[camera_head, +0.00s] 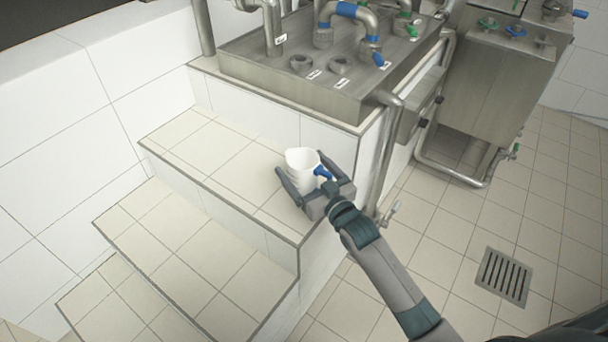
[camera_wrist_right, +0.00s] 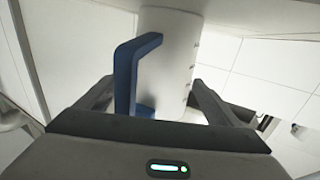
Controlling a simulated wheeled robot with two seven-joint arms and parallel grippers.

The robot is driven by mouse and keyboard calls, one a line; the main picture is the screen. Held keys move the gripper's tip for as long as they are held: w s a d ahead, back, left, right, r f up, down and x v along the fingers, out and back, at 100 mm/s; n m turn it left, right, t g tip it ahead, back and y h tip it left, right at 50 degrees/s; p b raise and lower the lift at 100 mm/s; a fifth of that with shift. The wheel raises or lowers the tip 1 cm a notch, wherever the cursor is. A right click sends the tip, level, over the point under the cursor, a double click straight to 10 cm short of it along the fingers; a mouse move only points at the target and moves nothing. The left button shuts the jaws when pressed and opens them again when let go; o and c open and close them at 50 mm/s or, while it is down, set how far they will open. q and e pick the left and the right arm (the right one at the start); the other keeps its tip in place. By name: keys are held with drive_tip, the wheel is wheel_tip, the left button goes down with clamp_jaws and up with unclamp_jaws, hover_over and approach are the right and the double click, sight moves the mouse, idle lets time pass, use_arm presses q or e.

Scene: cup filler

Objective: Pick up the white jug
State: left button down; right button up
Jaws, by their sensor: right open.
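The white jug (camera_head: 300,165) stands upright on the top tiled step, near its right end. It has a blue handle (camera_head: 322,172) on the side facing my right arm. In the right wrist view the jug (camera_wrist_right: 175,60) and its blue handle (camera_wrist_right: 127,75) fill the middle, with dark marks along one side. My right gripper (camera_head: 308,178) is open, with one finger on each side of the jug. In the right wrist view the handle lies between the fingers (camera_wrist_right: 150,95). Whether the fingers touch the jug cannot be told. My left gripper does not show.
Tiled steps (camera_head: 175,248) descend toward the lower left. A steel machine (camera_head: 300,75) with pipes and valves stands behind the jug, and a vertical pipe (camera_head: 386,155) runs right of my gripper. The tiled floor at the right is clear around a drain grate (camera_head: 503,276).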

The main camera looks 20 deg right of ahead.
drive_tip(key=c, duration=1.3)
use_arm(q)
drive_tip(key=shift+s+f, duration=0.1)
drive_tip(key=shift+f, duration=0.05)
use_arm(e)
drive_tip(key=shift+r, duration=0.1)
